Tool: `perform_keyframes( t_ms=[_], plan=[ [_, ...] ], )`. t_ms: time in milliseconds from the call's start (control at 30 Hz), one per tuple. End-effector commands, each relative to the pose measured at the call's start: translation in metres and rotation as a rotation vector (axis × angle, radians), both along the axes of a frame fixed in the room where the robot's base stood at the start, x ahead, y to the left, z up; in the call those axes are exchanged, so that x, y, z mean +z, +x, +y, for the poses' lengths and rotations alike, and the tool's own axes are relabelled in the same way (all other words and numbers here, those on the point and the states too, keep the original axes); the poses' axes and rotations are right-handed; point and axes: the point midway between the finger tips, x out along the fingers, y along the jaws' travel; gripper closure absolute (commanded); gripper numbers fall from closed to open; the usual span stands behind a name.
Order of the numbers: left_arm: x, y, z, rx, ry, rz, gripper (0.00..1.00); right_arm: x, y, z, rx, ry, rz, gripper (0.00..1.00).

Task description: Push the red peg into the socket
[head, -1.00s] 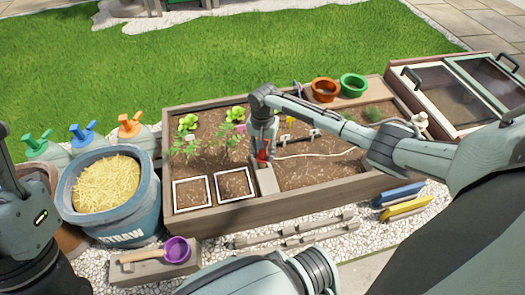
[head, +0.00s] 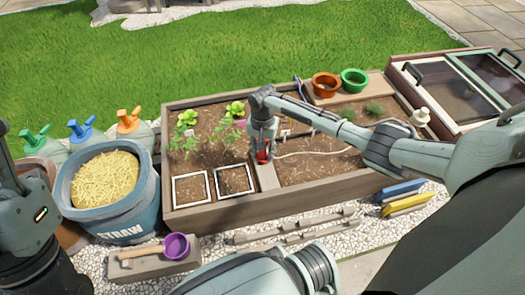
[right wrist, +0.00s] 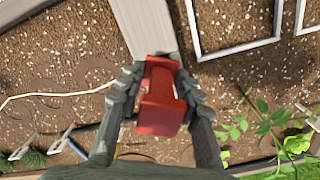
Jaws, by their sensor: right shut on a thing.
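The red peg (head: 262,156) is held in my right gripper (head: 262,150), over the near end of the wooden divider (head: 267,178) in the planter bed. In the right wrist view the peg (right wrist: 160,103) sits between both fingers of the gripper (right wrist: 160,90), which are shut on it. Its far end overlaps the end of the divider (right wrist: 145,25). The socket is not visible; the peg and gripper cover that spot. I cannot tell whether the peg touches the divider. My left gripper does not show.
Two white square frames (head: 191,203) lie on soil left of the divider, with leafy plants (head: 226,138) behind. A pale hose (head: 320,153) crosses the soil to the right. A straw bucket (head: 108,185) stands left, and a purple scoop (head: 176,246) lies in front.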

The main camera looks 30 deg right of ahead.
Motion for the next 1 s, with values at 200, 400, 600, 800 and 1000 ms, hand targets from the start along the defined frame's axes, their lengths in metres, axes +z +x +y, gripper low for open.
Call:
perform_keyframes(
  t_ms=[200,400,600,800,1000],
  plan=[
    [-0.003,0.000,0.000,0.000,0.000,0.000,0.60,-0.006,0.000,0.000,-0.001,0.000,0.000,0.87],
    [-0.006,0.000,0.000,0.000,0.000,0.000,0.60,-0.011,0.000,0.000,-0.001,0.000,0.000,0.87],
    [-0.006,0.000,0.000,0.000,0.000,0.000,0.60,-0.012,0.000,0.000,0.000,0.000,-0.001,0.50],
    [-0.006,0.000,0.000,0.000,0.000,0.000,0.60,-0.012,0.000,0.000,0.000,-0.001,-0.001,0.42],
    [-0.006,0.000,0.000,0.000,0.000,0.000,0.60,-0.009,0.000,0.000,0.000,-0.001,-0.001,0.42]
  ],
)
